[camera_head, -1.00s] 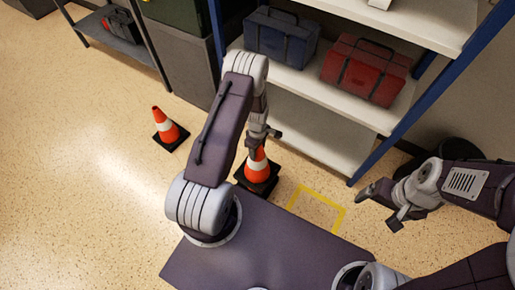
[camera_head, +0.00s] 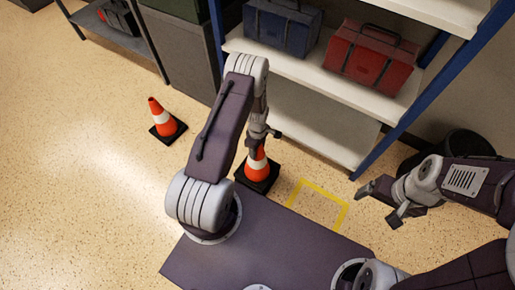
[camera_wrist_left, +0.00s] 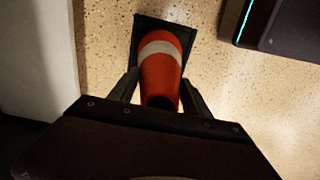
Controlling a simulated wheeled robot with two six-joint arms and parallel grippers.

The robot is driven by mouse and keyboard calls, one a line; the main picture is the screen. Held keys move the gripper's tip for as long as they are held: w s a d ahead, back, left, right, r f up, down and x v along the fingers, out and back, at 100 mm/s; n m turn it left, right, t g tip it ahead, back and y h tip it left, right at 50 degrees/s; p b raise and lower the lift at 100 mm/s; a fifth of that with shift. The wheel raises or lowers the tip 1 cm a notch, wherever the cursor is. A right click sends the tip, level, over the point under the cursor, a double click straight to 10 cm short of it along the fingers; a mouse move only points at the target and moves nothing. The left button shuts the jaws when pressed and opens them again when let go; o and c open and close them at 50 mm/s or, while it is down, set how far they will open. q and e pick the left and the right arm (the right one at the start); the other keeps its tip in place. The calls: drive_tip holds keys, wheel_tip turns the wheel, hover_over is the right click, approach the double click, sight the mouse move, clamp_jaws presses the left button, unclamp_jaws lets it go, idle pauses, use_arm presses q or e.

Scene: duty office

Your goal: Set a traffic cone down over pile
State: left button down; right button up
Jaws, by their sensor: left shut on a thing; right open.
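An orange and white traffic cone with a black square base (camera_head: 257,180) is in my left gripper (camera_head: 264,133), which is shut on its upper part. In the left wrist view the cone (camera_wrist_left: 160,72) points toward the camera between the two fingers, with its base away from me. I cannot tell whether its base touches the floor. A second cone (camera_head: 160,118) stands upright on the floor to the left, apart from the gripper. No pile of cones is clearly visible. My right gripper (camera_head: 380,204) is open and empty at the right.
A yellow outlined square (camera_head: 343,217) is on the floor, right of the held cone. Behind is a shelf unit (camera_head: 325,88) with a blue toolbox (camera_head: 282,35) and a red toolbox (camera_head: 368,66). A blue post (camera_head: 378,150) stands close by.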

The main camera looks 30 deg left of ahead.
use_arm(q)
drive_tip(key=shift+c, duration=2)
unclamp_jaws()
drive_tip(key=shift+r, duration=0.1)
wheel_tip(320, 180, up, 9)
drive_tip(key=p, duration=0.4)
